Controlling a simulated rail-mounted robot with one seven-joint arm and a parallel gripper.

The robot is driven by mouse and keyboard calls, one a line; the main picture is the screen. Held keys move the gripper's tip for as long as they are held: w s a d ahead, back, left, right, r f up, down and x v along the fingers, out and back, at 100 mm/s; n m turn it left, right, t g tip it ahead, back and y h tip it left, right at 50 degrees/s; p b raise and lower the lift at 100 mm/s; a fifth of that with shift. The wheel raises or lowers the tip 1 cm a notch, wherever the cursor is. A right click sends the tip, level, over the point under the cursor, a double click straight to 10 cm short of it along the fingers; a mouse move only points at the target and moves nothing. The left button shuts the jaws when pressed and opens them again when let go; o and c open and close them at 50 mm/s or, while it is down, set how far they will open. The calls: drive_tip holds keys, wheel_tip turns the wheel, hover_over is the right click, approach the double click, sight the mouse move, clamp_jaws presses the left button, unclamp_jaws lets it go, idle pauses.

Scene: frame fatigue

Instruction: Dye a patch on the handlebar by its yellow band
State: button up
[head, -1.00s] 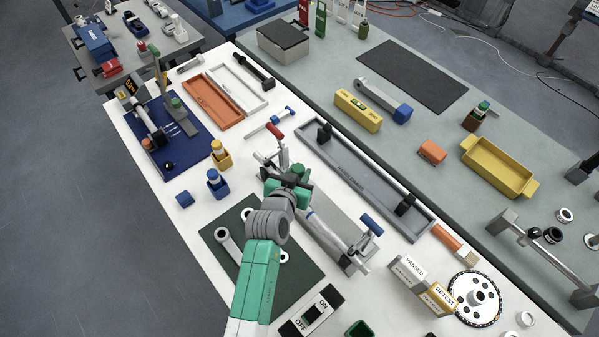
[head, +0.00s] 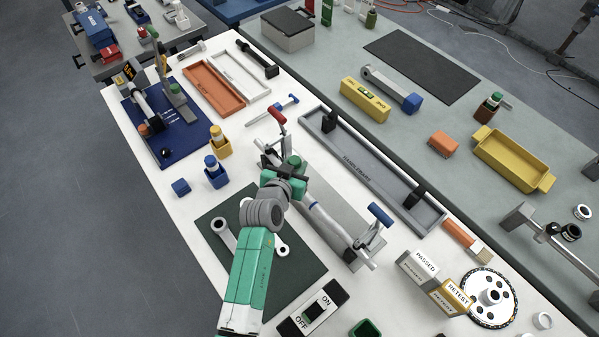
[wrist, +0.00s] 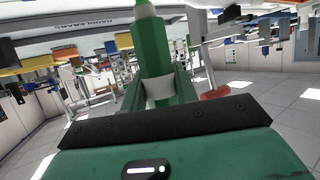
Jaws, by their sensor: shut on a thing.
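The handlebar (head: 327,220) is a silver tube held in a clamp fixture with a red lever (head: 277,117) and a blue lever (head: 381,213). A blue band (head: 313,205) shows on it; I cannot make out the yellow band, and my arm hides part of the bar. My gripper (head: 284,172) is at the fixture's left half, over or beside the bar; contact cannot be told. It is shut on a green marker (wrist: 174,45), whose green end (head: 293,161) shows in the head view. The marker has a pale band between the fingers.
A blue marker (head: 211,165) and a yellow marker (head: 217,136) stand in holders to the left. An open green holder (head: 366,328) is at the front. A long grey tray (head: 345,160) lies behind the fixture. A dark mat (head: 300,277) with wrenches lies in front.

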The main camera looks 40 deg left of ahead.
drive_tip(key=shift+a+f, duration=0.2)
drive_tip(key=shift+a, duration=0.3)
drive_tip(key=shift+s+d+r+p, duration=0.1)
drive_tip(key=shift+d+r+p, duration=0.1)
drive_tip(key=shift+d+p, duration=0.3)
drive_tip(key=shift+s+d+r+p, duration=0.15)
drive_tip(key=shift+d+p, duration=0.2)
drive_tip(key=shift+d, duration=0.2)
drive_tip(key=shift+d+p, duration=0.7)
drive_tip(key=shift+d, duration=0.35)
wheel_tip(320, 180, up, 8)
drive_tip(key=p, duration=0.5)
drive_tip(key=shift+a+f, duration=0.15)
drive_tip(key=shift+s, duration=0.1)
